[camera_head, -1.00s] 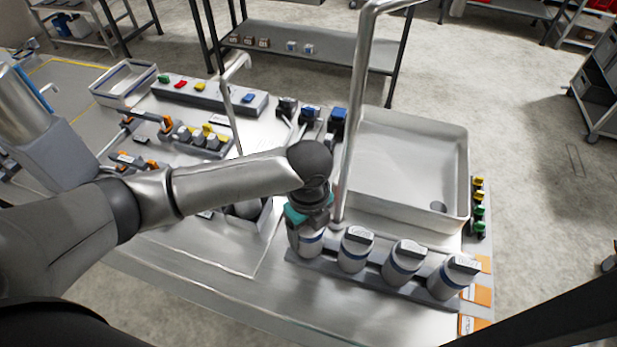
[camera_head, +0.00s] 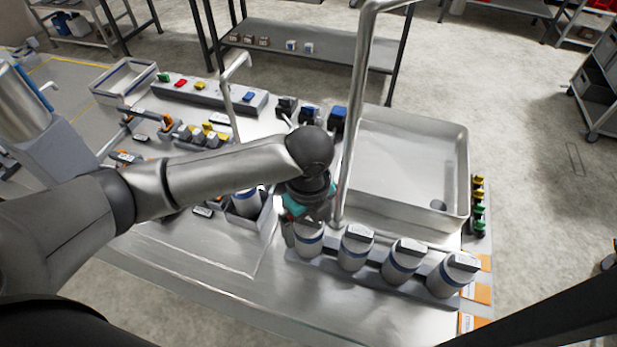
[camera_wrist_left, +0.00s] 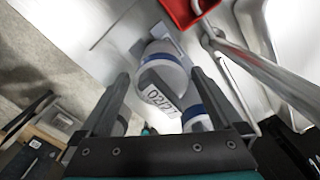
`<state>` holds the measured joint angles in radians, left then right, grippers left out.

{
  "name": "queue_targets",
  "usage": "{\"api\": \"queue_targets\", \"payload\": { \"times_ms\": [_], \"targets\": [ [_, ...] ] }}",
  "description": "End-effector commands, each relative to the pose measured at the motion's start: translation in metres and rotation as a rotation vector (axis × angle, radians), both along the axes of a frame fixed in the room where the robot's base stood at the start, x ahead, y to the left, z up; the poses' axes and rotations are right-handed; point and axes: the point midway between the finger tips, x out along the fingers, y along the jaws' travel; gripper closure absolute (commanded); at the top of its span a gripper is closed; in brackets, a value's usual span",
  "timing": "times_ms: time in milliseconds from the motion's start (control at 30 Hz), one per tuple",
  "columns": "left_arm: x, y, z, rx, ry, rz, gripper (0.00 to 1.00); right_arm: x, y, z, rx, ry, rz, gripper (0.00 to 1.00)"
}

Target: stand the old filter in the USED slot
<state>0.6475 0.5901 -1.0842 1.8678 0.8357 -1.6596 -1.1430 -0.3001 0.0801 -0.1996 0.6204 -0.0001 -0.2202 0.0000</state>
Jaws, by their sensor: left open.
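A row of white filters with blue bands and grey tops stands in a grey rack (camera_head: 330,268) at the counter's front. The leftmost filter (camera_head: 309,243) is under my left gripper (camera_head: 303,226). More of the row stands to its right: a second (camera_head: 355,250), a third (camera_head: 403,262) and the rightmost (camera_head: 453,276). In the left wrist view, my open fingers (camera_wrist_left: 160,85) flank a filter (camera_wrist_left: 162,75) labelled 02/27. I cannot read which slot is USED.
A tall metal pipe (camera_head: 353,120) rises right beside my gripper. A steel sink basin (camera_head: 400,165) lies behind the row. Small coloured valves (camera_head: 478,205) line the right edge. A red open box (camera_wrist_left: 185,10) shows in the left wrist view.

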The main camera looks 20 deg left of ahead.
Motion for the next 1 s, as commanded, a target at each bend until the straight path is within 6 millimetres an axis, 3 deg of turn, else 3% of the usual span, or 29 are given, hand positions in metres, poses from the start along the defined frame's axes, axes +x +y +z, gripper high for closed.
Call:
{"api": "queue_targets", "payload": {
  "times_ms": [300, 500, 700, 1000],
  "targets": [
    [-0.001, 0.0, 0.079, -0.001, -0.007, -0.001, 0.0, 0.0, 0.0, 0.008, 0.0, 0.0, 0.0, 0.5],
    [-0.002, 0.0, 0.11, 0.0, -0.006, 0.0, 0.0, 0.0, 0.0, 0.011, 0.0, 0.0, 0.0, 0.5],
    [-0.003, 0.0, 0.121, 0.0, -0.004, 0.0, 0.0, 0.0, 0.0, 0.012, 0.001, 0.0, 0.0, 0.5],
    [-0.003, 0.0, 0.121, 0.0, -0.004, 0.0, 0.0, 0.0, 0.001, 0.012, 0.001, 0.0, 0.0, 0.5]
  ]
}}
